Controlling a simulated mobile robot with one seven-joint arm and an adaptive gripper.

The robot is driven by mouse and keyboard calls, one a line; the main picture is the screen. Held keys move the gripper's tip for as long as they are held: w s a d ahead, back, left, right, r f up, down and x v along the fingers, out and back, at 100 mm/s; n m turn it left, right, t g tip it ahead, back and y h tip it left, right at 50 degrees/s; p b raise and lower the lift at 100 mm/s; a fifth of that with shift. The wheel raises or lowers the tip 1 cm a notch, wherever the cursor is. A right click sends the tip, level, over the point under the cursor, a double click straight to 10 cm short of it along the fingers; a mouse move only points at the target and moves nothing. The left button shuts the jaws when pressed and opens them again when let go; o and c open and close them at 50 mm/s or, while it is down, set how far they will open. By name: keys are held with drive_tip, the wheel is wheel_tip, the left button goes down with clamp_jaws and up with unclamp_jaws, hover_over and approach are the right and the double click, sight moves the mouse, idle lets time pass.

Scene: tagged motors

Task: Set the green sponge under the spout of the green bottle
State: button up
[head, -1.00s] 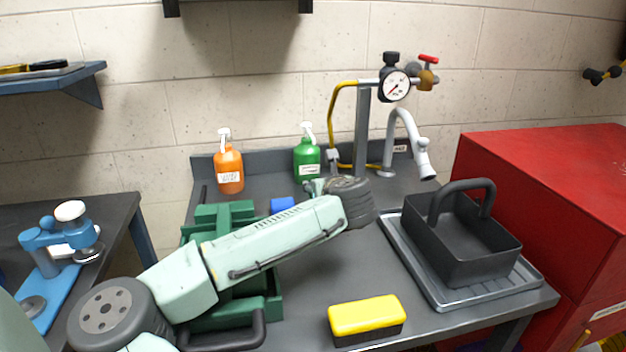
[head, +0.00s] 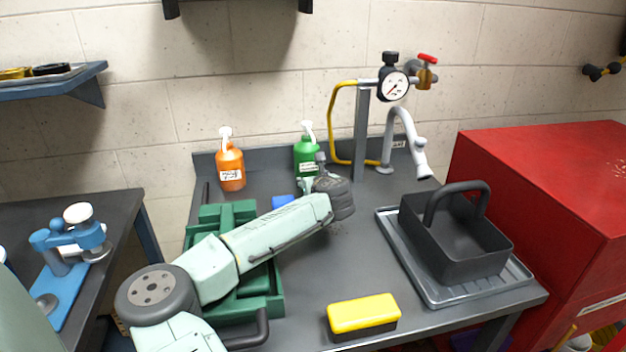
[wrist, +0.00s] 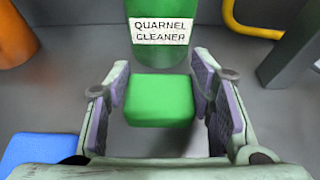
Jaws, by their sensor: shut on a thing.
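The green bottle (head: 306,160) with a white spout stands at the back of the grey bench; its label reads "QUARNEL CLEANER" in the wrist view (wrist: 160,32). The green sponge (wrist: 160,100) is a small block between the two finger pads of my gripper (wrist: 160,105), which is shut on it. It is in front of the bottle's base, close to it; the wrist view does not show clearly whether it touches the bench. In the head view my wrist hides the sponge, and the spout tip's position above it cannot be judged.
An orange bottle (head: 230,166) stands to the left. A blue block (head: 283,201) lies near my gripper, left of it. A gauge stand (head: 362,130) with a yellow hose is right of the green bottle.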

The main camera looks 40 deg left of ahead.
drive_tip(key=shift+f, duration=0.15)
drive_tip(key=o, duration=0.8)
drive_tip(key=shift+o, duration=0.2)
drive_tip(key=shift+d, duration=0.1)
drive_tip(key=b+v, duration=0.4)
drive_tip(key=v, duration=0.8)
